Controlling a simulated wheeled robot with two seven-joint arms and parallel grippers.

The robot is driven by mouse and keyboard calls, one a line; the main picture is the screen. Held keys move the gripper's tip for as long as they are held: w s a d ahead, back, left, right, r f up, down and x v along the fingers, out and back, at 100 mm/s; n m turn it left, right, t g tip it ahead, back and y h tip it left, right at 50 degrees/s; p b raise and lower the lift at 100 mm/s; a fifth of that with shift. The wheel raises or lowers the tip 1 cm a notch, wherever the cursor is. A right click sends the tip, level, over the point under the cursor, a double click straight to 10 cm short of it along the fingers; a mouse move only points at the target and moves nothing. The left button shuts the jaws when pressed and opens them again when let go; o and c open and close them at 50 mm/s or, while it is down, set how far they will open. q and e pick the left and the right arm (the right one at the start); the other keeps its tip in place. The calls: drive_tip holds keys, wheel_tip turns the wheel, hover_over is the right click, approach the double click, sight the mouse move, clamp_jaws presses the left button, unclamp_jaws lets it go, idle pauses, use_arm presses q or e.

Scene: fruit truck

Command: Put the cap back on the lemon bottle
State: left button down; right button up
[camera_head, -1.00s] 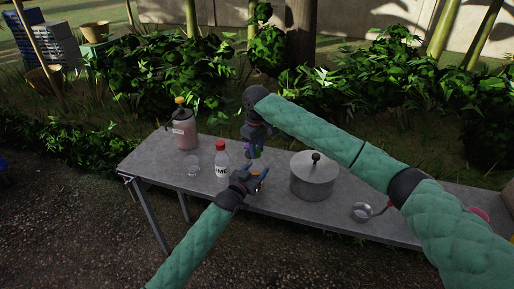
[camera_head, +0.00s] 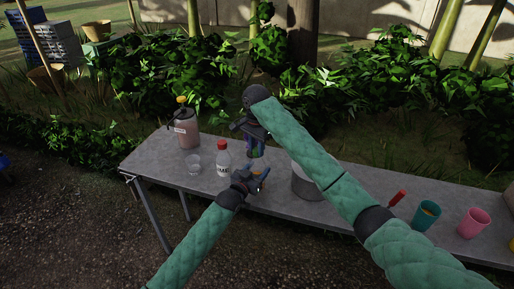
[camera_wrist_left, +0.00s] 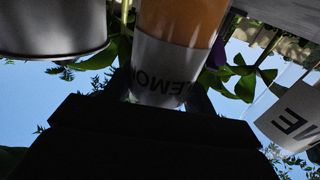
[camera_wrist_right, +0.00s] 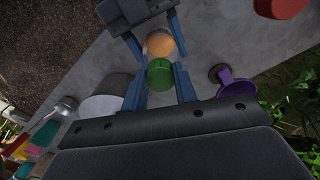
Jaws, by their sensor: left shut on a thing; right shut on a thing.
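The lemon bottle (camera_wrist_left: 168,70) has orange contents and a white label reading LEMON. It shows upside down in the left wrist view, and its orange top (camera_wrist_right: 160,43) shows in the right wrist view. My left gripper (camera_head: 258,180) is shut around it above the table's front part. My right gripper (camera_wrist_right: 160,84) is shut on a green cap (camera_wrist_right: 160,70), held between its blue fingers. The cap appears close beside the orange top in the right wrist view; I cannot tell whether they touch. In the head view the gripper fingers largely hide the lemon bottle.
A glass (camera_head: 193,164) and a pink jug (camera_head: 187,133) stand farther left. A pot (camera_head: 304,184), teal cup (camera_head: 426,215) and pink cup (camera_head: 474,222) stand right.

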drive_tip(key=shift+m, duration=0.4)
drive_tip(key=o, duration=0.9)
drive_tip(key=shift+r, duration=2.25)
